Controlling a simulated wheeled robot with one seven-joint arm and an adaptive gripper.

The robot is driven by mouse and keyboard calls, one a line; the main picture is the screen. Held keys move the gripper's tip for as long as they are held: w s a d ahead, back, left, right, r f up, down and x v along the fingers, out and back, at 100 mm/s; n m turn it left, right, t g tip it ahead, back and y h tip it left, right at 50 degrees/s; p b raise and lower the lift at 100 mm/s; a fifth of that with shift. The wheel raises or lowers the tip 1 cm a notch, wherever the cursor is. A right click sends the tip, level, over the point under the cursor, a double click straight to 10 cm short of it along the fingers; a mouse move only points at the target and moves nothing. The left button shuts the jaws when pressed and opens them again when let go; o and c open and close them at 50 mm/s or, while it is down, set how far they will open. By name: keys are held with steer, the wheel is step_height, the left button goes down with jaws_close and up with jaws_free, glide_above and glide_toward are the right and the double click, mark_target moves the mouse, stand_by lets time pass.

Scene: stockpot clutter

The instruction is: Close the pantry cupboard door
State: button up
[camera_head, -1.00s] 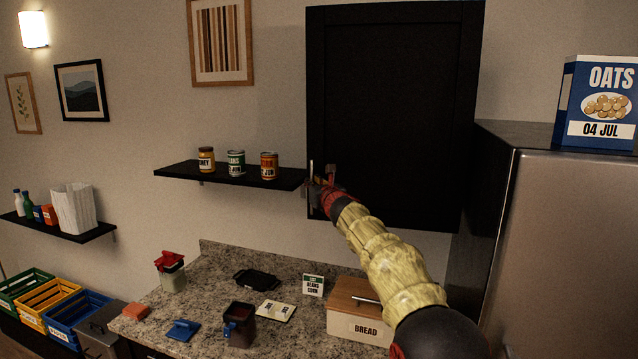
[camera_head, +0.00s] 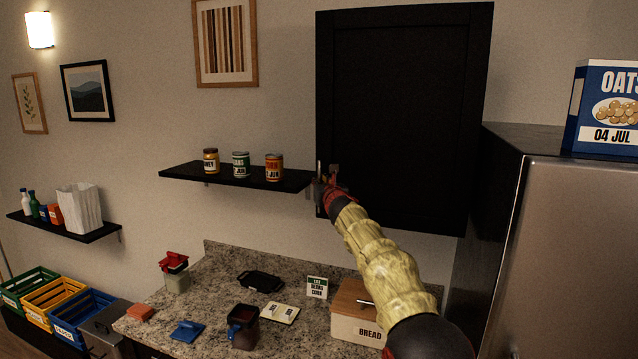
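The black pantry cupboard door (camera_head: 405,110) hangs on the wall right of centre and looks shut or nearly shut; any small gap at its edge cannot be made out. A pale upright handle (camera_head: 319,172) shows at its lower left edge. My gripper (camera_head: 328,178) is at that handle, at the door's lower left. The fingers are small and dark here, so whether they touch or grasp the handle cannot be told. My arm reaches up from the lower right in front of the door's lower part.
A black shelf (camera_head: 225,179) with several cans and jars ends just left of the door. A steel fridge (camera_head: 560,250) with an oats box (camera_head: 605,110) on top stands right. Below are a granite counter (camera_head: 225,270) and a bread box (camera_head: 350,318).

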steer(key=shift+o, duration=1.2)
steer(key=shift+w+d, duration=0.2)
steer(key=shift+o, duration=0.7)
steer(key=shift+s+a, duration=0.1)
steer(key=shift+f, duration=0.1)
steer(key=shift+s, duration=0.15)
steer(key=v, duration=1.1)
steer(key=shift+s, duration=0.3)
